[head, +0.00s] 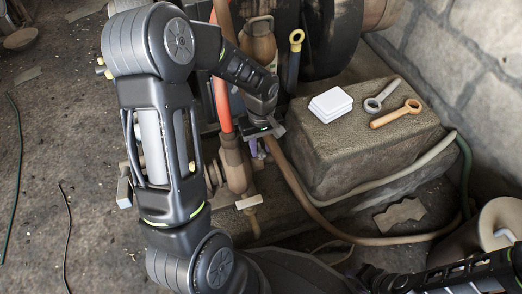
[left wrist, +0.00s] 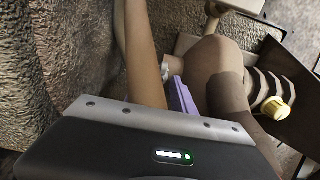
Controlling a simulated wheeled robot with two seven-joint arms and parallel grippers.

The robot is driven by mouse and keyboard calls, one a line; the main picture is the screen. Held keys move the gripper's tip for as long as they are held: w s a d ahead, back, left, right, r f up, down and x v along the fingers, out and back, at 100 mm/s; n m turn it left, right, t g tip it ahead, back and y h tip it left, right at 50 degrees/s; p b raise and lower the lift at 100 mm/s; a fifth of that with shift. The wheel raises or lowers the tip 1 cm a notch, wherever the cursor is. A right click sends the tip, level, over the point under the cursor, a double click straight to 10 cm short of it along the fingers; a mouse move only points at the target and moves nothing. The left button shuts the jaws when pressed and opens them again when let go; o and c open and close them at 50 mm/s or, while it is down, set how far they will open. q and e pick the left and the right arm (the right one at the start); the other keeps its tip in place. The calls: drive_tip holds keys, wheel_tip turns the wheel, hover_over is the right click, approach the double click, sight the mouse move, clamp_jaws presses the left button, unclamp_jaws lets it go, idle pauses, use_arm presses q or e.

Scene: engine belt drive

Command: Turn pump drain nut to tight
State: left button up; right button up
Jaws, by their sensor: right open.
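The brown pump body (head: 234,165) stands beside the stone block, and it also fills the right of the left wrist view (left wrist: 222,78). My left gripper (head: 259,137) points down just right of it. A purple part (left wrist: 183,100) shows below the gripper, beside the pump; its lower end is hidden. A small pale ring-like fitting (left wrist: 165,70) sits behind it. A ribbed fitting with a yellow cap (left wrist: 278,109) is on the pump's other side. I cannot tell which fitting is the drain nut. The left fingertips are hidden by the gripper body. My right gripper (head: 372,277) is low at the right, dark and partly cut off, away from the pump.
An orange hose (head: 221,100) and a brown hose (head: 300,190) run close by the left gripper. A cylinder (head: 500,225) lies at the right.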

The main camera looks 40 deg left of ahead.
use_arm(q)
drive_tip(key=shift+f, duration=0.3)
clamp_jaws()
idle(0.3)
